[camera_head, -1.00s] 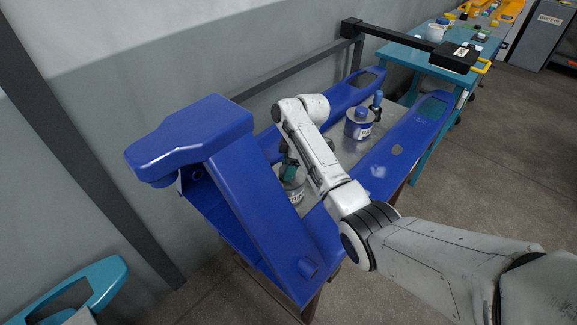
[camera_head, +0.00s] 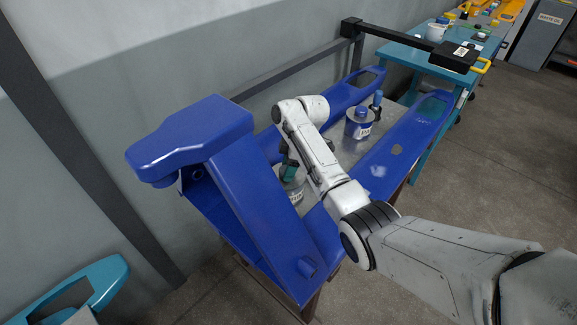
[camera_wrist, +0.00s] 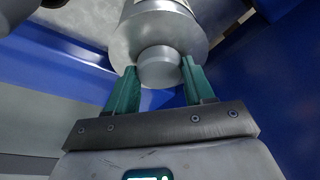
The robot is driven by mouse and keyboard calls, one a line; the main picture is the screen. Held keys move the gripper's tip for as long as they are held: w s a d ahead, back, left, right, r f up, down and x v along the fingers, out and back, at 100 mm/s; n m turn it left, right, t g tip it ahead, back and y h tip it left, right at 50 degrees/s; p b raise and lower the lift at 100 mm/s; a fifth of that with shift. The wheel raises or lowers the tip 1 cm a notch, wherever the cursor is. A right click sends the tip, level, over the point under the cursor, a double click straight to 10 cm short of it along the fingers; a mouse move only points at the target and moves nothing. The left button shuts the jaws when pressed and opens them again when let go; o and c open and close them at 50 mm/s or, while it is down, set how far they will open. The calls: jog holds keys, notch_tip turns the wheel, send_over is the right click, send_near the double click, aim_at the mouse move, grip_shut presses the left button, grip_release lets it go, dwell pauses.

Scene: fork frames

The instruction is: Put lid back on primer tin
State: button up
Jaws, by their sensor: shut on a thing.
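A grey metal tin (camera_head: 292,190) with a pale label stands on the metal surface, partly hidden behind the blue frame and my gripper. In the wrist view the tin (camera_wrist: 150,32) is close in front of my gripper. A small round grey knob (camera_wrist: 160,72), seemingly part of the lid, sits between the green fingers. My gripper (camera_wrist: 159,70) is shut on this knob; it also shows in the head view (camera_head: 289,170), pointing down over the tin. The lid lies against or very near the tin's top; I cannot tell whether it is fully seated.
A blue-and-grey labelled tin (camera_head: 359,124) stands farther along the metal surface (camera_head: 343,147). Blue frame rails (camera_head: 385,160) and a tall blue post (camera_head: 250,185) box in the work spot. A teal table (camera_head: 405,55) with containers stands beyond.

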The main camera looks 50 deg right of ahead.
jog(key=o, duration=1.5)
jog(key=shift+c, duration=0.2)
jog(key=shift+r, duration=0.1)
jog(key=shift+r+p, duration=3.2)
jog(key=shift+r, duration=0.2)
jog(key=shift+c, duration=0.2)
grip_shut()
